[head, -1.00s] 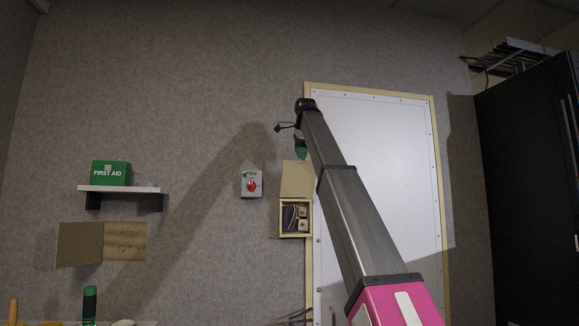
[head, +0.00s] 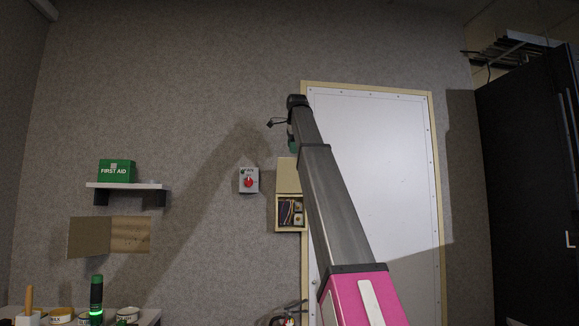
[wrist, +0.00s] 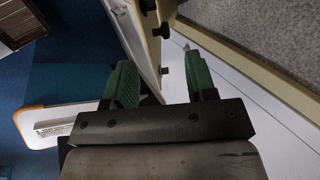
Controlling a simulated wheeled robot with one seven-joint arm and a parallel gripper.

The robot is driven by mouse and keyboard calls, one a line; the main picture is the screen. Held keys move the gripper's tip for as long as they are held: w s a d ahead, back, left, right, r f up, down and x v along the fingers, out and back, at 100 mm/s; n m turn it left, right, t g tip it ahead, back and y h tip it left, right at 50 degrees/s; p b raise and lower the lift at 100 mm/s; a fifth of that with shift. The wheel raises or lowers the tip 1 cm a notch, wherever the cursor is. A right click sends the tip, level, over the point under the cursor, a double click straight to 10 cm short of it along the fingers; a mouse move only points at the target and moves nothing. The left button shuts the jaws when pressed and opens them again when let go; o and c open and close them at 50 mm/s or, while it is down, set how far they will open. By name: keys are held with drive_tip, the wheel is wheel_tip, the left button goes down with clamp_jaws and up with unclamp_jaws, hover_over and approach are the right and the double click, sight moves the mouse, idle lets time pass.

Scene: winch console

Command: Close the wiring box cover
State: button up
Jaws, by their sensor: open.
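The wiring box (head: 303,228) is a small cream box on the wall at the left edge of the white door. Its front is open, showing wires and parts inside. Its cover (head: 287,178) stands raised above the opening. My gripper (head: 293,147) is at the cover's upper edge, partly hidden by my arm in the head view. In the wrist view my gripper (wrist: 158,62) shows two green fingers spread apart. A pale panel edge with dark knobs, apparently the cover (wrist: 140,40), runs between them; I cannot tell whether either finger touches it.
A grey switch box with a red button (head: 249,182) is on the wall left of the wiring box. A shelf (head: 127,186) with a green first-aid box (head: 116,171) is farther left. The white door (head: 385,180) is behind my arm. A dark cabinet (head: 525,180) stands right.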

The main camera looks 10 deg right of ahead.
sight(292, 166)
drive_tip(key=x, duration=0.8)
drive_tip(key=shift+w+f, duration=0.1)
drive_tip(key=shift+f, duration=0.05)
clamp_jaws()
